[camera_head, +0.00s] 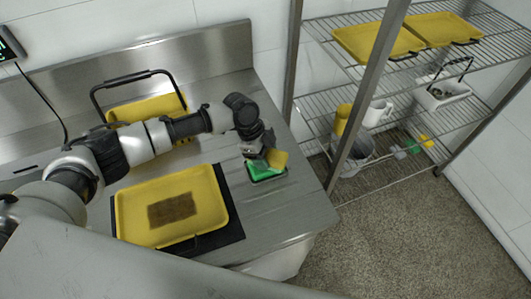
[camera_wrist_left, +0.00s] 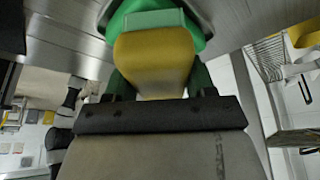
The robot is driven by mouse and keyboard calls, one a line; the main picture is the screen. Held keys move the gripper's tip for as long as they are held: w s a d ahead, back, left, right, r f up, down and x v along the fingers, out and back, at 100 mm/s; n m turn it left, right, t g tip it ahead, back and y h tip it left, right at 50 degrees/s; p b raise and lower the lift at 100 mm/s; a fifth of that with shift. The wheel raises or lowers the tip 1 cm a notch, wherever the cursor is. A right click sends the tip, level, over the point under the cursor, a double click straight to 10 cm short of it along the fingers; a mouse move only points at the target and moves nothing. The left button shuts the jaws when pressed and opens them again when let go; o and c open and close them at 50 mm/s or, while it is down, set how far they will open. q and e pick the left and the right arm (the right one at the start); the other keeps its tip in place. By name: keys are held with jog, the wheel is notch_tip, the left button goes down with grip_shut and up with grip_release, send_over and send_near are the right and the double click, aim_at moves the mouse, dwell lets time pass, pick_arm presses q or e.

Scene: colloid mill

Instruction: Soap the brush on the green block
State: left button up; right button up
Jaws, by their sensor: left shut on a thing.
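My left gripper (camera_head: 262,153) is at the right end of the steel table, low over the green block (camera_head: 262,173). It is shut on the brush (camera_head: 278,158), whose yellow body shows just past the fingers. In the left wrist view the yellow brush body (camera_wrist_left: 155,62) fills the middle, with a pale green part (camera_wrist_left: 153,20) at its far end. That end is at or just over a darker green surface (camera_wrist_left: 196,32); I cannot tell whether they touch. The gripper hides part of the block. My right gripper is not in view.
A yellow tray with a brown patch (camera_head: 205,190) lies on a dark mat (camera_head: 233,228) at the table's front. Another yellow tray (camera_head: 150,108) stands behind my left arm. A wire rack (camera_head: 300,105) with trays, a white mug (camera_head: 378,113) and a bucket stands at right.

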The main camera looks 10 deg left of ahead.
pick_arm(q)
jog(key=shift+r+p, duration=2.85)
jog(key=shift+r, duration=0.65)
jog(key=shift+f, duration=0.1)
